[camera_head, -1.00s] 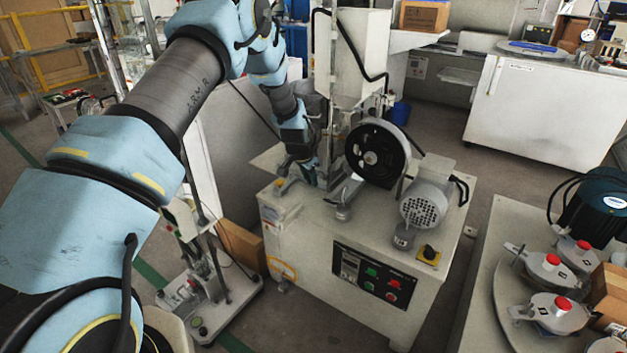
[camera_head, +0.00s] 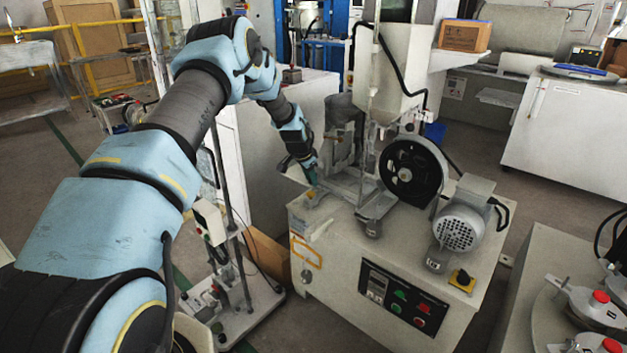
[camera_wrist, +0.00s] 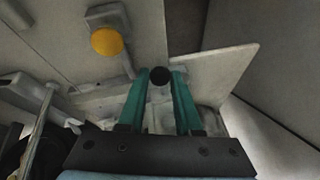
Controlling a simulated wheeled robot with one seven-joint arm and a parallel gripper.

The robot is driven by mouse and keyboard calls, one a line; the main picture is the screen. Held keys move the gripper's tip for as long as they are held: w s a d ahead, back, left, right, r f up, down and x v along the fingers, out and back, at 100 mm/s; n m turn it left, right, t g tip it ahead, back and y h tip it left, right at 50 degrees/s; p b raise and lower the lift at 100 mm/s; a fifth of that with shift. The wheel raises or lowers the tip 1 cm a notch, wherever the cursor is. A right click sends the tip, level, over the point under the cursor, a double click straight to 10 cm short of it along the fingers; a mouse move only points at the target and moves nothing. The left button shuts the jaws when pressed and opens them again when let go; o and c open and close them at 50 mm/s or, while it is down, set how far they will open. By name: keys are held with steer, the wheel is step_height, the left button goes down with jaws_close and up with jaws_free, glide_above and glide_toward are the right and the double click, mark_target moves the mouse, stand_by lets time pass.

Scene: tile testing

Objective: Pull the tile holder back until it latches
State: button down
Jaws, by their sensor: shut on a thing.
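The abrasion machine (camera_head: 330,232) stands in the middle of the head view, with its large black wheel (camera_head: 412,174) on top. My gripper (camera_head: 314,178) is at the left side of the machine's top, left of the wheel. In the wrist view, the green fingers of my gripper (camera_wrist: 160,88) are closed around a round black knob (camera_wrist: 160,76), which I take to be the end of the tile holder's handle. The rest of the tile holder is mostly hidden behind the fingers and wrist. I cannot tell whether it is latched.
A yellow round button (camera_wrist: 107,41) is close to the fingers in the wrist view. A grey motor (camera_head: 460,228) and a control panel (camera_head: 402,300) are on the machine. A wheeled stand (camera_head: 236,305) is at its left. A turntable with red-capped fixtures (camera_head: 598,305) is at the right.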

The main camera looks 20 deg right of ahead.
steer(key=c, duration=0.6)
jaws_free()
steer(key=shift+r, duration=0.15)
steer(key=v, duration=1)
steer(key=shift+r+p, duration=0.2)
steer(key=shift+p, duration=0.1)
steer(key=shift+s+a, duration=0.1)
steer(key=shift+a, duration=0.05)
